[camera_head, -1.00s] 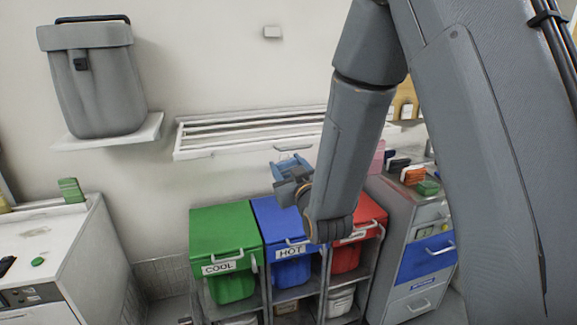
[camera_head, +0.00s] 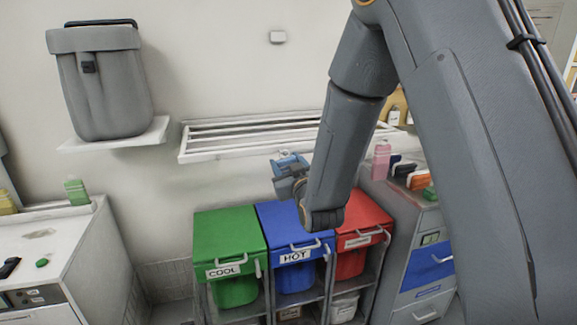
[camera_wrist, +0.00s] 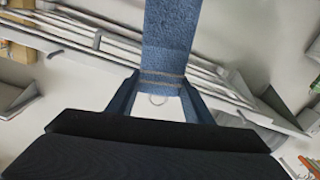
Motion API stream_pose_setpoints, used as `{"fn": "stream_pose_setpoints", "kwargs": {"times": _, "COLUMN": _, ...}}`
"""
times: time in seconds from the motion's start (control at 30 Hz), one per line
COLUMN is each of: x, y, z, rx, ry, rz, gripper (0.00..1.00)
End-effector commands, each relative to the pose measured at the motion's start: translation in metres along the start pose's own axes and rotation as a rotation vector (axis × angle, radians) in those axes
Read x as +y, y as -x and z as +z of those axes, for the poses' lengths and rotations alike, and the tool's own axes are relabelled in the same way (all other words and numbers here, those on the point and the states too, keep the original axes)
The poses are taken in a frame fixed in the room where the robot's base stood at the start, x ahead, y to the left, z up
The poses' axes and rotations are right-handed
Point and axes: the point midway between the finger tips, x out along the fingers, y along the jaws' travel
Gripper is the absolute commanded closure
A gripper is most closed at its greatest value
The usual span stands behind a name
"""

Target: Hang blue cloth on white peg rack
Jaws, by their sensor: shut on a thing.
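The blue cloth (camera_wrist: 166,45) is held at its near end between the two fingers of my gripper (camera_wrist: 158,92) in the wrist view, and it stretches away toward the rack's rails. In the head view my gripper (camera_head: 291,185) is small and partly hidden by my arm, with the blue cloth (camera_head: 288,163) as a short patch at its tip. The white rack (camera_head: 222,153) is fixed on the wall, with several parallel rails. The cloth and gripper are just below the rack's front rail in the picture. I cannot tell whether the cloth touches a rail.
Green (camera_head: 228,232), blue (camera_head: 280,220) and red (camera_head: 366,213) lidded bins stand below the rack. A grey hamper (camera_head: 102,85) sits on a wall shelf to the left. A grey cabinet (camera_head: 405,230) with small coloured items stands at the right, partly behind my arm.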

Motion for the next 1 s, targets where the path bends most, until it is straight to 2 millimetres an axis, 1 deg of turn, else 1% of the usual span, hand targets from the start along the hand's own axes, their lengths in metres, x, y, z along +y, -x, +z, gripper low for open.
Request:
{"fn": "stream_pose_setpoints", "kwargs": {"times": 0.5, "x": -0.001, "y": -0.029, "z": 0.004, "rx": 0.002, "ry": 0.0, "rz": 0.0, "gripper": 0.72}}
{"fn": "stream_pose_setpoints", "kwargs": {"times": 1.0, "x": -0.001, "y": -0.047, "z": 0.015, "rx": -0.008, "ry": -0.001, "rz": -0.005, "gripper": 0.71}}
